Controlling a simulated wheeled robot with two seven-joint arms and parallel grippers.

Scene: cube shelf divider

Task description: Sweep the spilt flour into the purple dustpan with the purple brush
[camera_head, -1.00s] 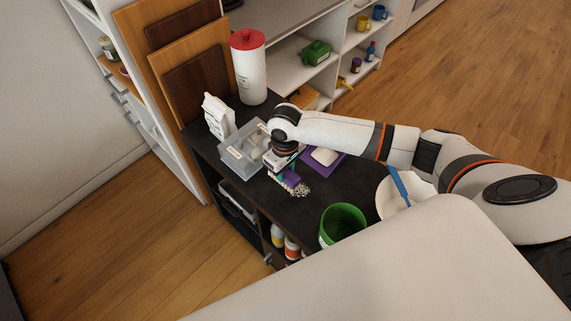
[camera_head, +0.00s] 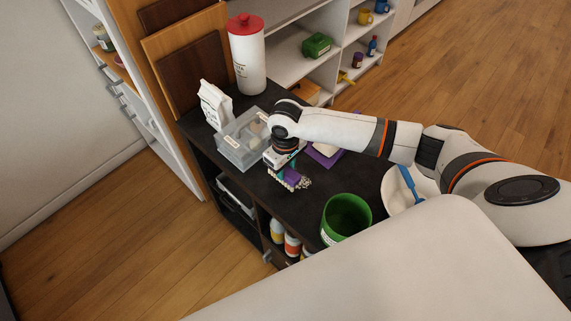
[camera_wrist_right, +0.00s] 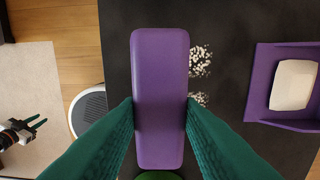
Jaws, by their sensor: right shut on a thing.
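The purple brush (camera_wrist_right: 160,95) is gripped between the green fingers of my right gripper (camera_wrist_right: 160,115). In the head view the brush (camera_head: 291,179) is low at the worktop, its pale bristles down. The spilt flour (camera_wrist_right: 200,62) lies as pale grains just right of the brush, partly hidden by it; grains also show in the head view (camera_head: 305,184). The purple dustpan (camera_wrist_right: 258,85) lies right of the flour, apart from the brush, with a white block (camera_wrist_right: 293,84) in it. My left gripper (camera_wrist_right: 24,130) is small at the wrist view's left edge; its opening is unclear.
A clear box (camera_head: 240,145), white bag (camera_head: 214,105) and red-lidded canister (camera_head: 246,60) stand behind the brush. A green container (camera_head: 346,216) stands near the front edge. A white plate (camera_head: 396,200) with a blue-handled utensil (camera_head: 409,183) is at the right.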

